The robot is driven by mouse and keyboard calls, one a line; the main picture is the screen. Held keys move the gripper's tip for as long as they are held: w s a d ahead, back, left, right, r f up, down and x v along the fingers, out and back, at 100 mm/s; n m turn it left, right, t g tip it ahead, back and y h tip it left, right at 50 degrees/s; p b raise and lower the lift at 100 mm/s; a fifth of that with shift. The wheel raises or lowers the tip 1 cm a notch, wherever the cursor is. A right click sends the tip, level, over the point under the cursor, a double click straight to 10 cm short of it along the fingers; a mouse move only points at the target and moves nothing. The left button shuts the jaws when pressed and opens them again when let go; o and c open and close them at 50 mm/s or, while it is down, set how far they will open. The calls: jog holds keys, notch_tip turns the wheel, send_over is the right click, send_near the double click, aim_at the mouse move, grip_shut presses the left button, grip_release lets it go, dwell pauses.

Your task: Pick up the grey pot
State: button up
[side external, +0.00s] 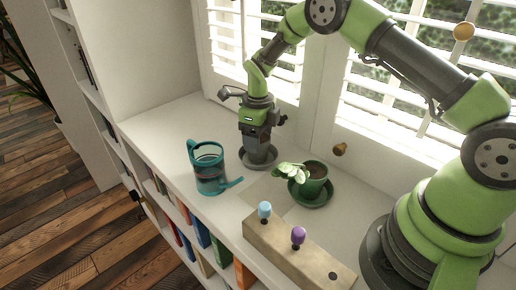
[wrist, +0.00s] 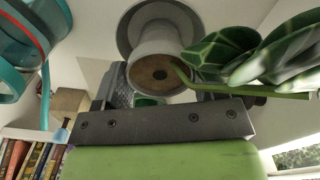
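The grey pot (side external: 258,153) stands upright on its grey saucer (side external: 246,162) near the back of the white shelf top. In the wrist view the pot (wrist: 150,48) shows its rim and brown soil, with the saucer (wrist: 128,22) around its base. My gripper (side external: 259,134) points down over the pot and hides its upper part. In the wrist view my gripper's fingers (wrist: 163,92) are spread, one on each side of the pot's rim. I see no clear grip on the pot. Green leaves (wrist: 245,52) and a stem cross close to the rim; their root is unclear.
A green pot (side external: 313,186) with a leafy plant stands close to the right of the gripper. A teal watering can (side external: 210,174) is to the left. A wooden block (side external: 290,256) with a light blue and a purple peg lies in front. Shuttered windows are behind.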

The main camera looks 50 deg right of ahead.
jog(key=c, duration=0.3)
notch_tip(320, 180, up, 13)
dwell(0.7)
notch_tip(320, 180, down, 9)
jog(key=n, duration=0.6)
jog(key=shift+f+n, duration=0.1)
jog(key=shift+n, duration=0.3)
jog(key=shift+f, duration=1.55)
jog(key=o, duration=1.3)
jog(key=shift+r, duration=0.1)
